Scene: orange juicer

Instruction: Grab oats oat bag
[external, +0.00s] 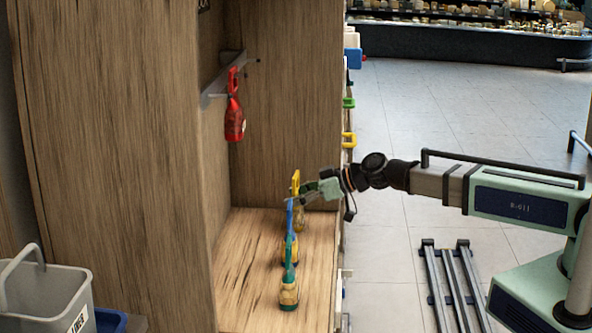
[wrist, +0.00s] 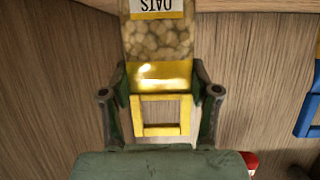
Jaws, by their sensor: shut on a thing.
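The oat bag (wrist: 160,42) has a yellow top and handle, a clear front full of pale pieces and a label reading OATS, upside down in the wrist view. In the external view the yellow-topped bag (external: 296,180) is upright at the back of the row on the wooden shelf. My gripper (wrist: 160,78) is shut on the yellow top, one finger on each side, with the handle loop between the fingers. My gripper (external: 307,192) reaches in from the right in the external view. I cannot tell whether the bag's bottom touches the shelf.
A blue-handled bag (external: 289,222) and a green-topped bag (external: 289,285) stand in front on the wooden shelf (external: 240,280). A red bag (external: 234,118) hangs on the left wall. Wooden panels close the left and back. A grey bin (external: 45,298) stands at the lower left.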

